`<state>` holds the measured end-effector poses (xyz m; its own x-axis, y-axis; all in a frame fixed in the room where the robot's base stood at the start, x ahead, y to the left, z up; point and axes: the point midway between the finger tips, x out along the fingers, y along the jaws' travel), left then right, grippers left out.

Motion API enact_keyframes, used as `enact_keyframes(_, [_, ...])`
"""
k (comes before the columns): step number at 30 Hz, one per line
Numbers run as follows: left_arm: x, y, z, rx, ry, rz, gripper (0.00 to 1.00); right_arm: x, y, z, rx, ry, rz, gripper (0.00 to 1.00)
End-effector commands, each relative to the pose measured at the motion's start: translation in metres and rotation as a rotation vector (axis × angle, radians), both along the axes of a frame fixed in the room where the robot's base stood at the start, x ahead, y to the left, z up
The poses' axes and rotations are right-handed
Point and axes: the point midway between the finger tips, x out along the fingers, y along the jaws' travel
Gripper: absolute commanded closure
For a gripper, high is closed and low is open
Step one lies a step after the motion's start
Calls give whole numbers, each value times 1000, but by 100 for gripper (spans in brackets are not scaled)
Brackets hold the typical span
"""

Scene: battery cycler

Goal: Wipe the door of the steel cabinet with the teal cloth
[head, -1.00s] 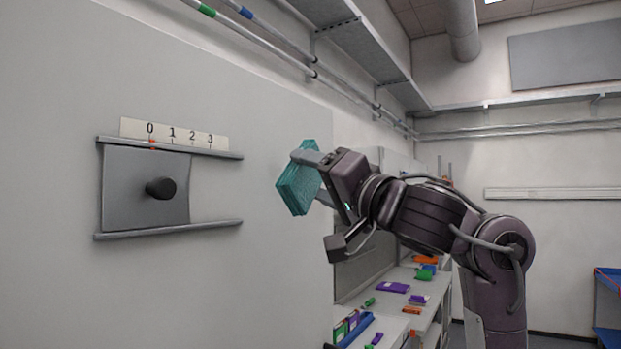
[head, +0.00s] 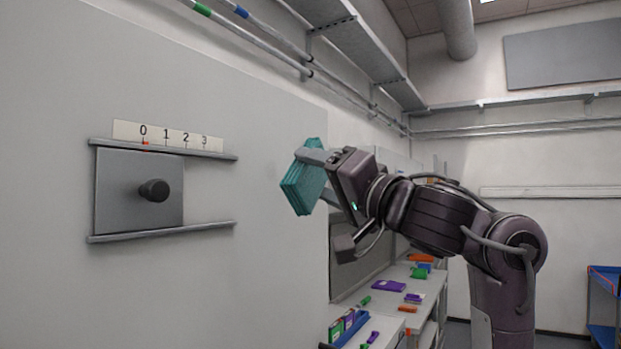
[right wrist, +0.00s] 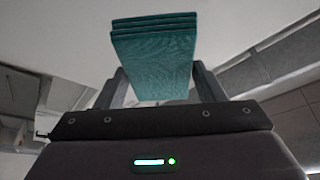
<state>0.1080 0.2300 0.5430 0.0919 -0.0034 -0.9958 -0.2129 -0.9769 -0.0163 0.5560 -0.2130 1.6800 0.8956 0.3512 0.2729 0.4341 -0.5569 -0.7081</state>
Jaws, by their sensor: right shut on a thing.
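The teal cloth (head: 302,180) is a folded, layered pad. My right gripper (head: 318,176) is shut on it, and the cloth also shows between the fingers in the right wrist view (right wrist: 155,60). The cloth is in front of the right part of a large pale grey panel (head: 255,260), which looks like the cabinet door. I cannot tell whether the cloth touches the panel. My left gripper is not in view.
A sliding plate (head: 125,190) with a black knob (head: 154,190) sits between two rails on the panel, left of the cloth, under a 0 to 3 scale (head: 168,136). A bench (head: 420,300) with coloured items stands behind, lower right. Shelves and pipes run overhead.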

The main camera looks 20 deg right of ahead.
Motion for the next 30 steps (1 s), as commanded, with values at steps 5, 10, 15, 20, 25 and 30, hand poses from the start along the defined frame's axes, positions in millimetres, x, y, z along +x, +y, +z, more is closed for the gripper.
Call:
enact_keyframes(5, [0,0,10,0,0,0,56,14,12,6,0,3,2,55])
enact_keyframes(10, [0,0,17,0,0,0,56,29,24,12,0,3,2,55])
enact_keyframes(15, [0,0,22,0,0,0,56,41,33,16,1,2,2,55])
enact_keyframes(20, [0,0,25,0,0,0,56,47,38,17,0,0,0,55])
enact_keyframes(25, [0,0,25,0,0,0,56,49,39,17,0,1,-1,55])
enact_keyframes(30, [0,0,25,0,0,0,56,48,39,17,0,0,0,55])
